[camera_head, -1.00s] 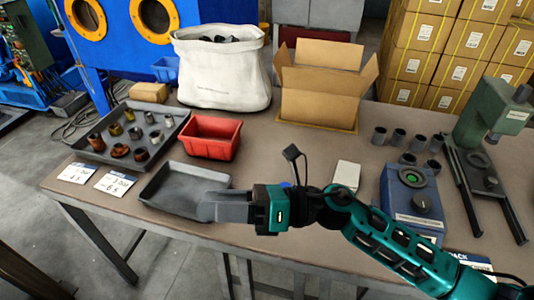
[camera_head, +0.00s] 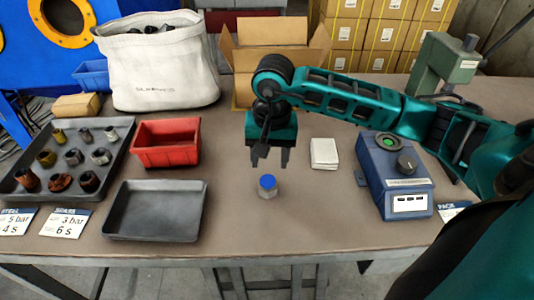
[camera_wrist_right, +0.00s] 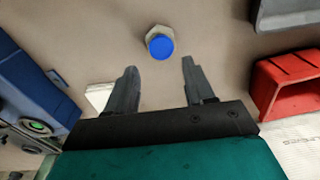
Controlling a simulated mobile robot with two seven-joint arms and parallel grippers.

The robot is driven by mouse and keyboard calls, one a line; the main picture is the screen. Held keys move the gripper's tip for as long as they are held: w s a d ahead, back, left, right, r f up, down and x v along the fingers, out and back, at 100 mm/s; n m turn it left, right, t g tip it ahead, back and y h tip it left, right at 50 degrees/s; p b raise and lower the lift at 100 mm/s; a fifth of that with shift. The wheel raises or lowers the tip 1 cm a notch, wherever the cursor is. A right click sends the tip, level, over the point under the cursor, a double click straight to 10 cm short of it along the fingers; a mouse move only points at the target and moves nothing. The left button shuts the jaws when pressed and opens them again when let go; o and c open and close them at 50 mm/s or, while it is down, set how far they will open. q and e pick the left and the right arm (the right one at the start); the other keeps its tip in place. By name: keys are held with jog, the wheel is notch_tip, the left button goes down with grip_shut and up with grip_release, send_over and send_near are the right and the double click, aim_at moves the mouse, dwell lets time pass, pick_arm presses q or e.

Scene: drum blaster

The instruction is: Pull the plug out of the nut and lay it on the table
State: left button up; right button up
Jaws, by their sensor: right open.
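The nut (camera_head: 267,192) is a small grey metal piece on the table, with the blue plug (camera_head: 267,181) seated in its top. In the right wrist view the blue plug (camera_wrist_right: 160,46) hides most of the nut (camera_wrist_right: 152,33), whose grey edge shows around it. My right gripper (camera_head: 269,163) is open and empty. It hangs pointing down, just behind and above the nut in the head view. In the right wrist view its two fingers (camera_wrist_right: 158,72) are spread, with the plug ahead of them and roughly centred. My left gripper is not in view.
An empty dark tray (camera_head: 155,237) lies left of the nut, with a red bin (camera_head: 166,163) behind it. A white block (camera_head: 323,153) and a blue device (camera_head: 396,205) stand to the right. A parts tray (camera_head: 18,195) is far left. Bare table (camera_head: 310,225) surrounds the nut.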

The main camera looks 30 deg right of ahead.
aim_at(268, 180)
notch_tip(268, 180, down, 6)
jog(key=b, duration=0.3)
jog(key=shift+w, duration=0.15)
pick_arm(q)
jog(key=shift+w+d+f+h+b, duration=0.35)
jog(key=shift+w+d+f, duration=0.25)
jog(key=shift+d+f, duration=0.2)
pick_arm(e)
jog(key=shift+f, duration=0.35)
jog(key=c, duration=0.8)
jog(key=shift+w+r+p, duration=0.1)
jog(key=shift+r+p, duration=1.95)
jog(key=shift+r, duration=1.5)
jog(key=shift+c, duration=0.2)
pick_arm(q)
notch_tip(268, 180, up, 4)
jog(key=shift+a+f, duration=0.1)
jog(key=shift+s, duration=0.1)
